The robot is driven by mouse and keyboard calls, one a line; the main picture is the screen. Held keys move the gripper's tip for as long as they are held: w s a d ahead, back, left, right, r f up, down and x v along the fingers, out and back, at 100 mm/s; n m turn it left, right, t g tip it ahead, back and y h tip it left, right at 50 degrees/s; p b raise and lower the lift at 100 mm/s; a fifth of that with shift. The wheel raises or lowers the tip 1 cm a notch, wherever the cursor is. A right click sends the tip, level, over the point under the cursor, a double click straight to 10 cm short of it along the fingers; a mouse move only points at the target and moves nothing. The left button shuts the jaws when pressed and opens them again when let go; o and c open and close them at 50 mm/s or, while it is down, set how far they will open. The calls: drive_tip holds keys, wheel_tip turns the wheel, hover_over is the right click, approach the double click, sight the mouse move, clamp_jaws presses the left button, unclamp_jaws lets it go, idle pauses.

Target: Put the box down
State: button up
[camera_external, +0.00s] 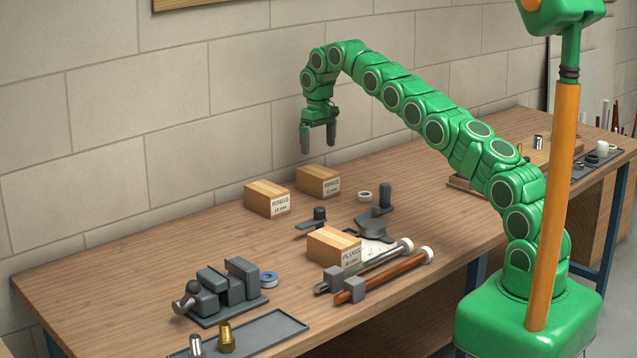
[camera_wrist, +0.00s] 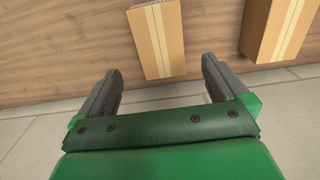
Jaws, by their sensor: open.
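Three wooden boxes stand on the workbench: a left RINGS box (camera_external: 267,198), a right RINGS box (camera_external: 318,180) near the wall, and a PLUGS box (camera_external: 334,245) nearer the front. My gripper (camera_external: 318,146) is open and empty, pointing down, well above the right RINGS box and apart from it. In the wrist view, my open fingers (camera_wrist: 162,66) frame the lower end of one box (camera_wrist: 157,30) lying below. A second box (camera_wrist: 278,28) is at the upper right. The labels do not show there.
A vise (camera_external: 225,290), a blue tape roll (camera_external: 268,279), a grey tray (camera_external: 270,335) with fittings and two pipe tools (camera_external: 385,275) crowd the front. A white ring (camera_external: 364,196) lies right of the RINGS boxes. The block wall (camera_external: 200,170) is close behind. The bench's left end is clear.

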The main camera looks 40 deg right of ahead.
drive_tip(key=shift+r, duration=0.2)
drive_tip(key=s+a+r, duration=0.1)
drive_tip(key=s+r, duration=0.4)
drive_tip(key=s, duration=0.4)
drive_tip(key=s+a+r, duration=0.1)
drive_tip(key=s+r, duration=0.3)
drive_tip(key=s, duration=0.5)
drive_tip(key=s+a+r, duration=0.1)
drive_tip(key=s+r, duration=0.4)
drive_tip(key=s, duration=0.4)
drive_tip(key=s+a+f+g, duration=0.1)
drive_tip(key=s+f, duration=0.2)
drive_tip(key=s, duration=1.6)
drive_tip(key=s+f, duration=0.3)
drive_tip(key=s, duration=1.6)
drive_tip(key=shift+a+f+g, duration=0.2)
drive_tip(key=shift+a+g, duration=0.15)
drive_tip(key=shift+g, duration=0.05)
drive_tip(key=shift+a, duration=0.1)
